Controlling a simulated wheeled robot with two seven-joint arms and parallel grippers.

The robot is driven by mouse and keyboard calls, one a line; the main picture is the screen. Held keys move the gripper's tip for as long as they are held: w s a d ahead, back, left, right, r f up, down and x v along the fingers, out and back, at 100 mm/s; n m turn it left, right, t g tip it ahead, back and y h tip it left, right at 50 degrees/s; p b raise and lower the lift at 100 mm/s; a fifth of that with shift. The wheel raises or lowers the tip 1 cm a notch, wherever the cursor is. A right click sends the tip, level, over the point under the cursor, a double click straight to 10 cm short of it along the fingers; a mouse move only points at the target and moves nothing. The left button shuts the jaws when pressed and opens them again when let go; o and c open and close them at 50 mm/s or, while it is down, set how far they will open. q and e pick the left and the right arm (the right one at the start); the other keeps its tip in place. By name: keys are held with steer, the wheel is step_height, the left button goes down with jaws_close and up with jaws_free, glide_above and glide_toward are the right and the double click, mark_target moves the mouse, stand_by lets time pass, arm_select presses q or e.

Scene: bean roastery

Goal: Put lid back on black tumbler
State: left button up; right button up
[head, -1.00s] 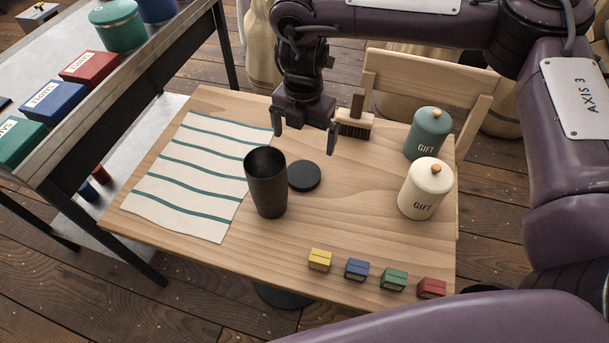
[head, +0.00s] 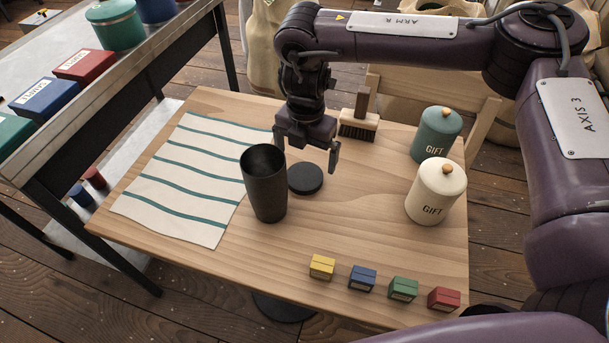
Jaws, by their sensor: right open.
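The black tumbler (head: 265,190) stands upright and open-topped on the wooden table. Its round black lid (head: 305,178) lies flat on the table just right of and behind it. My right gripper (head: 307,158) points down above and slightly behind the lid, with its fingers apart and nothing between them. One finger is near the tumbler's rim in the picture; I cannot tell how close it is in depth. My left gripper is out of view.
A striped cloth (head: 182,180) lies left of the tumbler. A green gift canister (head: 436,135) and a cream one (head: 435,191) stand at right. Several small boxes, including a yellow one (head: 321,266), line the front edge.

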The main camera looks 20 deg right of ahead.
mark_target(305, 175)
steer(key=shift+f, duration=0.7)
steer(key=shift+f, duration=0.1)
steer(key=f, duration=0.5)
steer(key=shift+w, duration=0.2)
steer(key=c, duration=0.9)
